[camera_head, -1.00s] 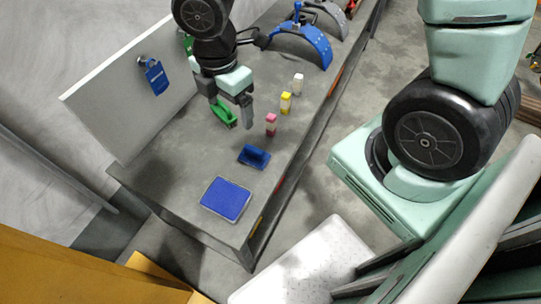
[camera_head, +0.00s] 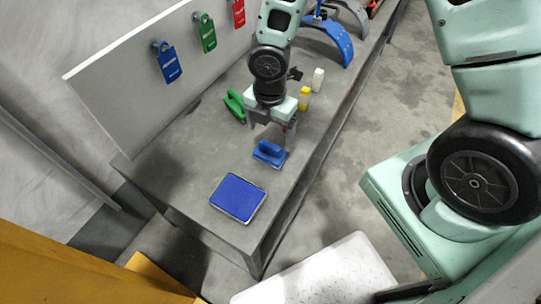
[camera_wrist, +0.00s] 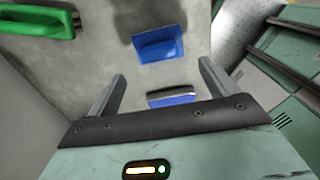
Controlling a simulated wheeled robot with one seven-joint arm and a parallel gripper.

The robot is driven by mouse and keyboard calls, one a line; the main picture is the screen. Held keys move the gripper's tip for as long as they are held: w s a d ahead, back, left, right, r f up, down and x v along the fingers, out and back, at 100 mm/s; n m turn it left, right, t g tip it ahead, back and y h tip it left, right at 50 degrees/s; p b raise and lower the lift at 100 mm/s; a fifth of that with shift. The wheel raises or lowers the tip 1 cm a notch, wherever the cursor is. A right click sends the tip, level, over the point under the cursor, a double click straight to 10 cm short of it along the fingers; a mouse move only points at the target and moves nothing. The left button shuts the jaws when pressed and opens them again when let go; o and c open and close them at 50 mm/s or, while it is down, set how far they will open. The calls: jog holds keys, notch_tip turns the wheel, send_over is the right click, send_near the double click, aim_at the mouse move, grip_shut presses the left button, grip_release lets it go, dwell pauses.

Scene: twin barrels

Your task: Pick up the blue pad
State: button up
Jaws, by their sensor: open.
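A blue pad with a raised handle (camera_head: 266,155) lies on the grey table. Nearer the table's front end lies a flat blue rectangle with a grey rim (camera_head: 238,198). My gripper (camera_head: 272,136) points down over the handled pad, fingers apart and empty. In the wrist view the handled pad (camera_wrist: 158,46) lies beyond the fingertips (camera_wrist: 162,68), roughly between their lines. The rimmed blue rectangle (camera_wrist: 172,99) shows nearer the palm, partly hidden by it. Contact with the handled pad cannot be told.
A green handled item (camera_head: 235,106) lies left of my gripper. A yellow bottle (camera_head: 304,99) and a white bottle (camera_head: 317,79) stand behind it. A blue arch (camera_head: 331,45) stands farther back. A pale board (camera_head: 135,100) with hanging tags borders the table's left side.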

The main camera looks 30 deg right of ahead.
aim_at(270, 145)
notch_tip(270, 145, down, 8)
jog(key=shift+w+r+b, duration=0.15)
jog(key=shift+r+b, duration=0.05)
jog(key=shift+b, duration=1)
jog(key=shift+r, duration=0.1)
jog(key=c, duration=1.1)
